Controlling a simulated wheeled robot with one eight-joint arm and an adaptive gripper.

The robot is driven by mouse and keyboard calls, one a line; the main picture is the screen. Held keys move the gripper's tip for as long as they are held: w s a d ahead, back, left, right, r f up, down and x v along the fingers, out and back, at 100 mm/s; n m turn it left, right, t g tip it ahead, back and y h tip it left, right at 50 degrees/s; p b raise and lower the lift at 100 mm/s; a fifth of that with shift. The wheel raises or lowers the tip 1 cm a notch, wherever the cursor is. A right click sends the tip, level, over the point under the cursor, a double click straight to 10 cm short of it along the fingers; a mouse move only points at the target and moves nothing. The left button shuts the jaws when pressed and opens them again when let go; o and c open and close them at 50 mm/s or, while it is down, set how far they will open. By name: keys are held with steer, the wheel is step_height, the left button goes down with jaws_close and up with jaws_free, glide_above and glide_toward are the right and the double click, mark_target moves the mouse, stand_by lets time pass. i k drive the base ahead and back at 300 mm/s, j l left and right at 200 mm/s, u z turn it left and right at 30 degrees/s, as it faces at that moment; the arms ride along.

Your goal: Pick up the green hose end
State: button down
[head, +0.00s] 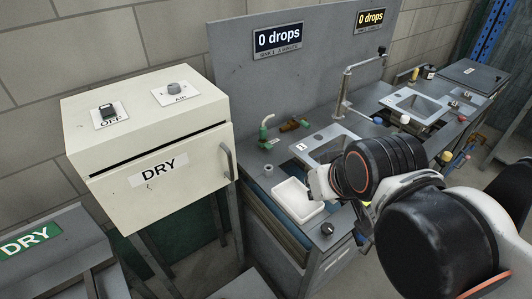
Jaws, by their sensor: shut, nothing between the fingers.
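A small green piece with a pale curved top, which looks like the green hose end (263,132), stands on the grey counter left of the sink in the head view. My gripper (319,184) is at the end of my arm, in front of the near sink and to the right of and nearer than the green piece. It is shut and apart from the green piece. Its fingers are mostly hidden or too small to make out, and I see nothing held.
A brown-orange fitting (290,126) lies right of the green piece. A white tray (297,201) sits at the counter's front, near a dark knob (327,228). A tall faucet (345,88) rises behind the sink. A cream DRY cabinet (150,150) stands at left.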

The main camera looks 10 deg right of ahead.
mark_target(263, 129)
steer(key=i+l+u, duration=0.1)
steer(key=l+u, duration=0.65)
steer(key=l, duration=0.25)
steer(key=l+u, duration=0.4)
steer(key=i+l, duration=0.05)
steer(key=l, duration=0.05)
